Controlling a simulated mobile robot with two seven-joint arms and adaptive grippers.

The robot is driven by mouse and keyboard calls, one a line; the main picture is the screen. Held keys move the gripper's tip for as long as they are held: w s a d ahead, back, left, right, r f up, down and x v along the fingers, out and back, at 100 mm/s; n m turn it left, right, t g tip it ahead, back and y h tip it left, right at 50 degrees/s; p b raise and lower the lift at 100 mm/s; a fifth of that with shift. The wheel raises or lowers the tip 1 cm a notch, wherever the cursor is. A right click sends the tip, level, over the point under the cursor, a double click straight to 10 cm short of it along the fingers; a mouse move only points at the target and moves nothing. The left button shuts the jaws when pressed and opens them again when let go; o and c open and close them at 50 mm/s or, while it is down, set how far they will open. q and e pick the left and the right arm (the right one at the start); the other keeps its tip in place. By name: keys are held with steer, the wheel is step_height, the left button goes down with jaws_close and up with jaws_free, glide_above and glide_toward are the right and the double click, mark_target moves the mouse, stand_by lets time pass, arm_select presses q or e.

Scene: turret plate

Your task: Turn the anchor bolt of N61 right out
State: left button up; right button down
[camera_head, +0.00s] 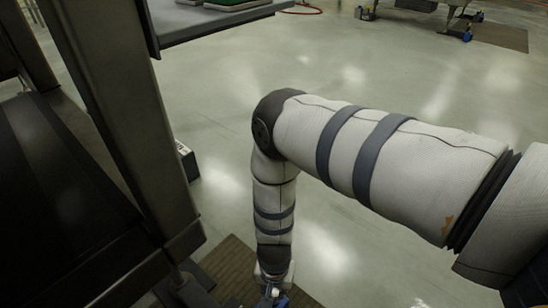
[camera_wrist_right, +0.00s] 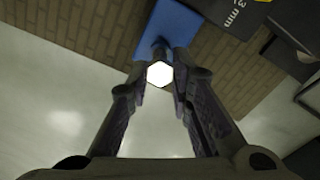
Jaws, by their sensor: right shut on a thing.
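My right arm reaches down to the floor in the head view, and its gripper (camera_head: 273,291) is at the bottom edge, small and partly cut off. In the right wrist view the two fingers of my right gripper (camera_wrist_right: 163,82) are closed on a bright white hexagonal head, which I take for the anchor bolt (camera_wrist_right: 159,73). A blue piece (camera_wrist_right: 170,24) lies just beyond the bolt. Whether the bolt's shank is still in a hole cannot be seen. No N61 label is readable. My left gripper is not in view.
A dark machine frame with a thick post (camera_head: 125,110) stands close at the left of the arm. A brown brick-patterned mat (camera_head: 232,265) lies at its foot. A dark part with yellow marking (camera_wrist_right: 235,14) is near the fingers. Open grey floor (camera_head: 225,95) lies beyond the arm.

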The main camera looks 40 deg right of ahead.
steer(key=shift+n, duration=1.3)
steer(key=shift+r+p, duration=2.55)
steer(key=shift+r, duration=1.05)
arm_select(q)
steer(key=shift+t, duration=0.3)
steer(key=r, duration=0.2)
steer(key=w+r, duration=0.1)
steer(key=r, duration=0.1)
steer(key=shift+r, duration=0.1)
arm_select(e)
steer(key=shift+f, duration=0.1)
